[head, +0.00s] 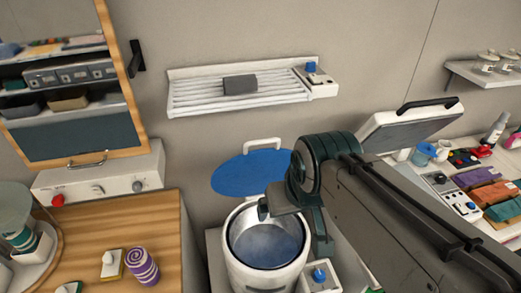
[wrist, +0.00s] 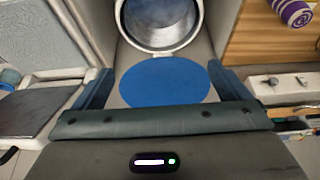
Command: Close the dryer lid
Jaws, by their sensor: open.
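The dryer is most likely the white round tub (head: 262,276) with a metal drum inside, at the bottom middle of the head view; its drum (wrist: 160,22) shows at the top of the wrist view. Its round blue lid (head: 250,173) stands open behind the drum, with a white handle (head: 262,144) at its top. My gripper (head: 292,218) is open and empty, over the right side of the drum and in front of the lid. In the wrist view the blue lid (wrist: 165,83) appears between the spread fingers of my gripper (wrist: 158,78); contact cannot be told.
A white slatted rack (head: 240,103) hangs on the wall above. A wooden counter (head: 160,240) with a purple striped roll (head: 142,266) lies left. A raised grey-white panel with a black handle (head: 428,103) stands right, beside several coloured packs (head: 488,193). A small box with a blue knob (head: 319,275) adjoins the tub.

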